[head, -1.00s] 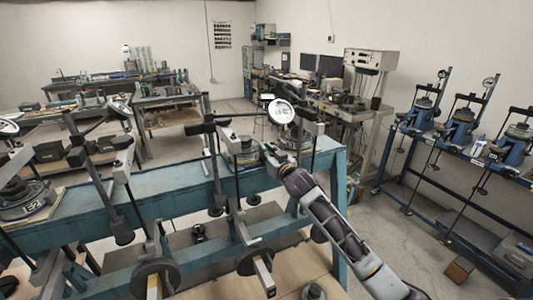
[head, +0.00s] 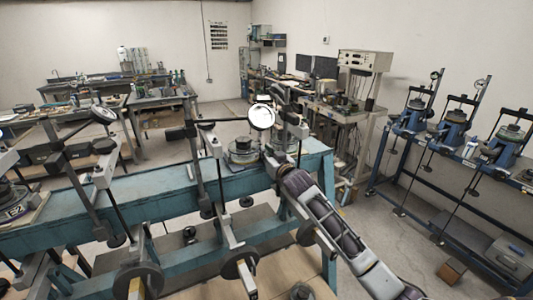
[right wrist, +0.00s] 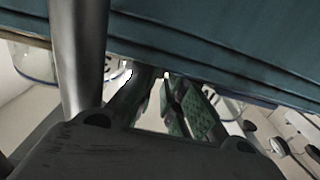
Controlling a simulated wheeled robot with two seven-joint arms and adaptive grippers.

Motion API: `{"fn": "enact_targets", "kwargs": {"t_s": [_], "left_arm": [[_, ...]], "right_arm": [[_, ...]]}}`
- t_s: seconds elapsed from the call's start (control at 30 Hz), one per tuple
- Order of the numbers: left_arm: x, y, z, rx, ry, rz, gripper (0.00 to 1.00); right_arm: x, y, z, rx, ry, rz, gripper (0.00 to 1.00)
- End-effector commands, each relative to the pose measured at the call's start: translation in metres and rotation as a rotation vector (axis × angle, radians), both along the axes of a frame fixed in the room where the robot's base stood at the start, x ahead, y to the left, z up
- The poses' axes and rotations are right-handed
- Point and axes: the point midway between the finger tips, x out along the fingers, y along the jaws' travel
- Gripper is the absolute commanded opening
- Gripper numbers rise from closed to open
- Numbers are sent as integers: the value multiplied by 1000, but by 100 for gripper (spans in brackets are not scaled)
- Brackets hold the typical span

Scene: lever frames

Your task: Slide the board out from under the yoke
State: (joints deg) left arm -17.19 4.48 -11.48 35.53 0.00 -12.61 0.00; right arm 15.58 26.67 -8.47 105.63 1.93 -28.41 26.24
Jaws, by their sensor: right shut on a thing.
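The yoke (head: 217,165) is a metal frame of upright rods and a crossbar around a round cell (head: 243,147) on the blue bench, with a white dial gauge (head: 262,117) above. The board (head: 243,163) shows only as a thin pale strip beneath the cell; the rest is hard to make out. My right gripper (head: 275,165) is at the bench's front edge, right of the cell. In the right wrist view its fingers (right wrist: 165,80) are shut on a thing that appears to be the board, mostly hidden. My left gripper is out of view.
The blue bench (head: 140,190) carries more lever frames to the left; hanging weights (head: 240,262) are below its front. A second rack of frames (head: 455,140) stands at the right. Floor between bench and rack is clear.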

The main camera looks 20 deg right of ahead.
Motion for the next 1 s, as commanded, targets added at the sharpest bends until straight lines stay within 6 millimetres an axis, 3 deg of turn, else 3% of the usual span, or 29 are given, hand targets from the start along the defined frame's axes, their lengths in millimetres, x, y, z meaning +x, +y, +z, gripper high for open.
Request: {"fn": "enact_targets", "kwargs": {"t_s": [0.3, 0.33, 0.5, 1.0], "left_arm": [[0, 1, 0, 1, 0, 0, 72], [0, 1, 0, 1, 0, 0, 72], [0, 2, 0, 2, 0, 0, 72], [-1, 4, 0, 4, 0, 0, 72]], "right_arm": [[1, -7, 2, -4, -1, -11, 0], [1, -7, 2, -5, -1, -11, 13], [1, -8, 2, -6, -1, -12, 35], [-1, -8, 2, -8, 0, -13, 36]]}}
